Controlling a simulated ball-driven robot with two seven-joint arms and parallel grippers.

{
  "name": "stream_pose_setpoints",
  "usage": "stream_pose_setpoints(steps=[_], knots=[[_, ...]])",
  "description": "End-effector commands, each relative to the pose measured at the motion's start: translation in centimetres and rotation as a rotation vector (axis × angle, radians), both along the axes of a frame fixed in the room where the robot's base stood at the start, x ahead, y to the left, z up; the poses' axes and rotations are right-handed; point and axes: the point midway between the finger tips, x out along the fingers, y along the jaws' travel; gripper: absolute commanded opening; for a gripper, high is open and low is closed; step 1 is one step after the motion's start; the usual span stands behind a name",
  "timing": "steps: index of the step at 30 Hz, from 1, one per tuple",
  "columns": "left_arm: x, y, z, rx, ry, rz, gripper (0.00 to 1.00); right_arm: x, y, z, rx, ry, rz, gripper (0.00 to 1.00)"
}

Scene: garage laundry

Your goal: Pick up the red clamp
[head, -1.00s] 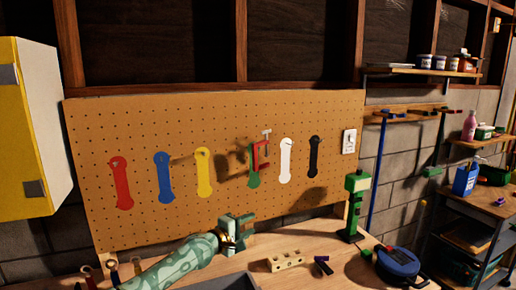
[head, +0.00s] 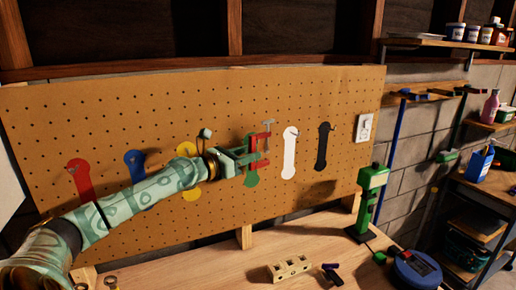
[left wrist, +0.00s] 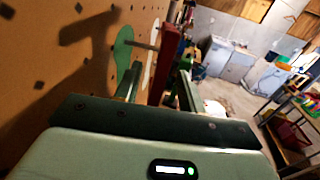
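The red clamp (head: 264,136) hangs on the pegboard in front of a green painted outline (head: 252,179). It also shows in the left wrist view as a red upright bar (left wrist: 169,55) with a metal rod beside it. My left gripper (head: 245,154) is at the clamp, its fingers pointing right along the board. In the left wrist view the fingers (left wrist: 159,78) stand apart, with the red bar between and just beyond their tips. I cannot tell whether either finger touches it. The gripper hides part of the clamp in the head view. My right gripper is not in view.
The pegboard (head: 330,90) also has red, blue, yellow, white and black outlines. The workbench (head: 210,268) below holds a wooden block with holes (head: 288,268), a green post-like tool (head: 369,198) and a blue round item (head: 416,268). Shelves stand at right.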

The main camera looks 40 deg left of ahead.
Motion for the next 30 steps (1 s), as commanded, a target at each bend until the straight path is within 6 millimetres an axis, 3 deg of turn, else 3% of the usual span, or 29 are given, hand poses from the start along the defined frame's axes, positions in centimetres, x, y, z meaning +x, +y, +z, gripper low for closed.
stream_pose_setpoints(steps=[9, 18, 23, 30], knots=[[4.1, -0.9, -0.2, -0.002, -0.003, 0.001, 0.4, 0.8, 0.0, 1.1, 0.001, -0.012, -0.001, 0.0], [4.6, -1.1, -0.4, 0.002, 0.0, 0.0, 0.4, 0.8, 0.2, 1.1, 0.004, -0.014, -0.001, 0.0], [4.6, -1.1, -0.4, 0.002, 0.0, 0.0, 0.0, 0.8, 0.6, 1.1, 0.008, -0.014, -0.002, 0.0], [4.6, -1.0, -0.3, 0.002, -0.002, 0.001, 0.0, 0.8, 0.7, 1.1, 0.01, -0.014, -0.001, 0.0]])
